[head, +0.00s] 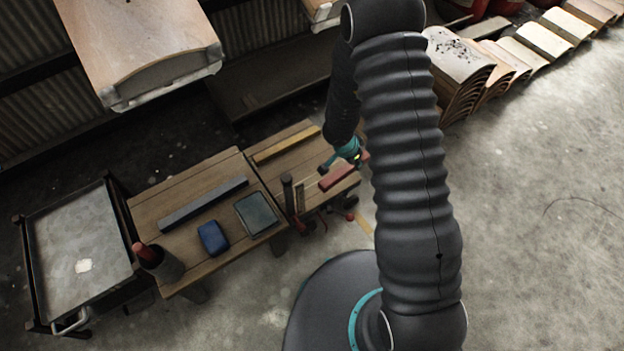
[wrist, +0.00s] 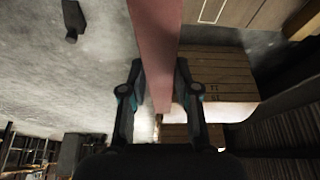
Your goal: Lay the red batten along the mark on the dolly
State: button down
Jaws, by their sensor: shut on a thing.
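The red batten (head: 337,177) is in my gripper (head: 347,160), above the right end of the wooden bench in the head view. In the wrist view the batten (wrist: 157,45) runs lengthwise between the two fingers of my gripper (wrist: 158,95), which are shut on it. The low dark-framed cart with a grey top at the far left of the head view looks like the dolly (head: 70,225). My gripper is well to the right of this cart.
The wooden bench (head: 215,180) holds a dark bar (head: 204,203), a yellow strip (head: 286,145), a blue box (head: 213,238) and a grey-green box (head: 256,214). A red-topped container (head: 150,256) stands at its left front corner. Curved panels (head: 458,62) are stacked behind. Floor at right is clear.

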jog(key=shift+a+r+m, duration=0.1)
jog(key=shift+a+m, duration=0.4)
jog(key=shift+a, duration=0.5)
jog(key=a+f, duration=0.2)
jog(key=a, duration=0.1)
jog(key=w+a+f+b, duration=0.1)
jog(key=a+f, duration=0.1)
jog(key=a, duration=0.2)
jog(key=a+f, duration=0.2)
jog(key=a, duration=0.2)
jog(key=shift+w+a+f, duration=0.1)
jog(key=shift+w+f, duration=0.2)
jog(key=shift+f, duration=0.1)
jog(key=shift+a+f+b, duration=0.1)
jog(key=shift+f+b, duration=0.65)
jog(key=shift+f, duration=1.3)
jog(key=c, duration=0.8)
grip_release()
jog(key=shift+f, duration=0.1)
jog(key=shift+c, duration=0.2)
